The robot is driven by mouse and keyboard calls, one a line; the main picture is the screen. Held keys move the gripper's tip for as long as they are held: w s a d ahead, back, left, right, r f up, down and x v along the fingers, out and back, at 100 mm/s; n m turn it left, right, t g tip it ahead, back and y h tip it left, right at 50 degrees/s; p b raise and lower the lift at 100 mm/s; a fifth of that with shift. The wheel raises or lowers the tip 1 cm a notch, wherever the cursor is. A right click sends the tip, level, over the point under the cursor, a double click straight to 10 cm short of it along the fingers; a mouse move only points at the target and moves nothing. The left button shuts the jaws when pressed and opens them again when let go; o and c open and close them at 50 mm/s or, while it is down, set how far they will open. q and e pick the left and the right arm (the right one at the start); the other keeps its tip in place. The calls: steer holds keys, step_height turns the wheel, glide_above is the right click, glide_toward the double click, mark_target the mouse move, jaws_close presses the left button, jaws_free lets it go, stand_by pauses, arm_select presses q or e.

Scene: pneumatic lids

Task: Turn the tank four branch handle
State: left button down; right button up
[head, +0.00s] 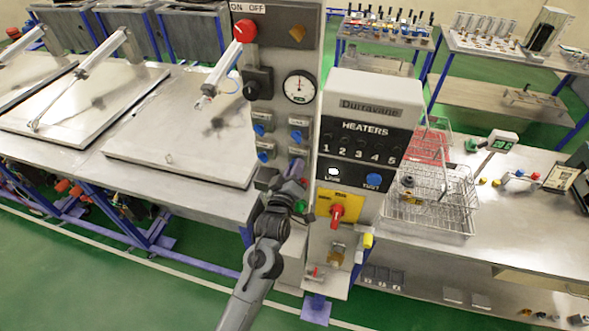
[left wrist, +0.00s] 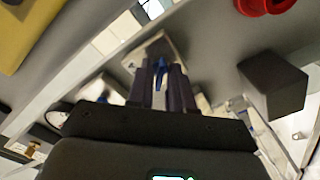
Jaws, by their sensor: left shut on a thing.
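The grey control panel (head: 272,100) carries several small branch plates with blue handles below a round gauge (head: 299,87). Blue handles show at the upper left (head: 260,130), upper right (head: 296,136) and lower left (head: 263,156). My left gripper (head: 292,174) is at the lower right of this group and covers the handle there. In the left wrist view my left gripper (left wrist: 161,72) is shut on a blue handle (left wrist: 160,70), seen as a thin strip between the dark fingers, in front of a pale plate (left wrist: 150,52). My right gripper is out of view.
A red ON/OFF knob (head: 245,31) sits atop the panel. The heaters box (head: 368,125), with a red switch on yellow (head: 337,214), stands close on the right. A dark block (left wrist: 272,84) juts out near my gripper. Metal lids (head: 185,130) lie left; wire baskets (head: 430,195) stand right.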

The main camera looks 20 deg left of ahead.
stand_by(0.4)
arm_select(q)
steer(key=c, duration=1.3)
jaws_free()
steer(key=s+p, duration=0.2)
steer(key=s, duration=0.1)
steer(key=s+p, duration=0.2)
steer(key=s, duration=0.2)
steer(key=s+d+p, duration=0.1)
steer(key=s, duration=0.2)
steer(key=shift+s+p, duration=0.4)
